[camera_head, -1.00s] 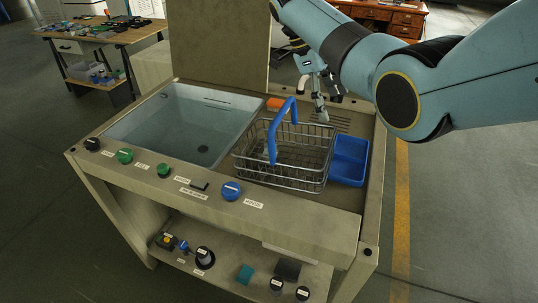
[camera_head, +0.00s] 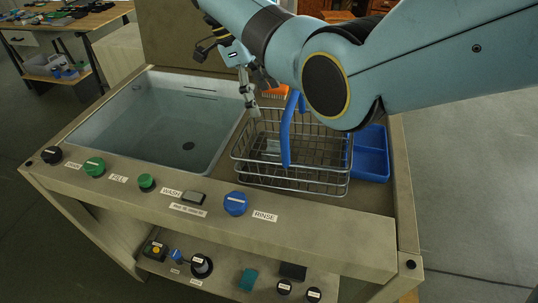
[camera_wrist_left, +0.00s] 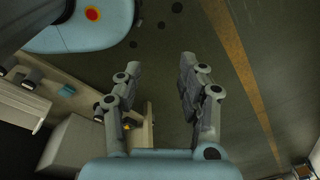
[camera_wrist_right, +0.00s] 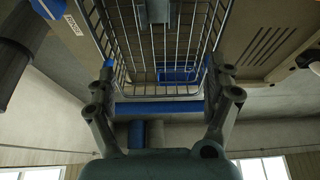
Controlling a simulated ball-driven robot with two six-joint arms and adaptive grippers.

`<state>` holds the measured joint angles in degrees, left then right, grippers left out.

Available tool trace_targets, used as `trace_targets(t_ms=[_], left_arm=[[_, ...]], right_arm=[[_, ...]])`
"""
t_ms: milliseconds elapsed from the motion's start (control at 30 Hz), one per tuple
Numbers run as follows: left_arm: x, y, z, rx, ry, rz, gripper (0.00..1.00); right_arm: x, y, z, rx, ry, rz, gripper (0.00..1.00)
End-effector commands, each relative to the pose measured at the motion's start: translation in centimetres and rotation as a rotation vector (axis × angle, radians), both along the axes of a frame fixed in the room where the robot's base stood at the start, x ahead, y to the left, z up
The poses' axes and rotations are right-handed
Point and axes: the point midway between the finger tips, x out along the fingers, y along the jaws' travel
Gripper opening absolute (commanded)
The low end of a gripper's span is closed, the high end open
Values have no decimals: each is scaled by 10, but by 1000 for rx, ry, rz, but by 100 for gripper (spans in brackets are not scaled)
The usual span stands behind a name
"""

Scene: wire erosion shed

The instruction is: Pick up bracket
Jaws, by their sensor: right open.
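A grey metal piece, probably the bracket (camera_head: 271,147), lies inside the wire basket (camera_head: 300,185), partly hidden by the wires and blue handle. In the right wrist view a grey metal part (camera_wrist_right: 157,12) shows through the basket wires at the top. My right gripper (camera_head: 257,92) is open and empty, above the back left rim of the basket. Its spread fingers (camera_wrist_right: 158,65) show in its wrist view, with the basket between and beyond them. My left gripper (camera_wrist_left: 160,66) is open and empty over the floor beside the bench; the head view does not show it.
A sink basin (camera_head: 165,125) is sunk in the bench left of the basket. A blue tray (camera_head: 371,160) stands right of it. Knobs, such as the blue rinse knob (camera_head: 235,204), line the front edge. An orange item (camera_head: 275,91) lies behind the basket.

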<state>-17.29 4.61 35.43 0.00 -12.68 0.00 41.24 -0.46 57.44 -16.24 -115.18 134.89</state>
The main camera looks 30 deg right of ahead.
Motion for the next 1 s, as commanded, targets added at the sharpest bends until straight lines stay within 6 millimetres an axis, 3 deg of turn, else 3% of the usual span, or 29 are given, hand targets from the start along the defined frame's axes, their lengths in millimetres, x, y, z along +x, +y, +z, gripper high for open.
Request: trace_targets(t_ms=[33,167,567,1000], left_arm=[[-9,0,-14,-1,13,1,40],[-16,-1,-31,0,24,2,40],[12,-1,-61,-2,-18,0,40],[0,-1,-51,-1,-1,0,40]], right_arm=[[0,0,-14,-1,1,0,87],[0,0,-30,-1,1,0,87],[-8,-7,-71,-1,2,0,87],[-29,-16,-125,-1,4,0,87]])
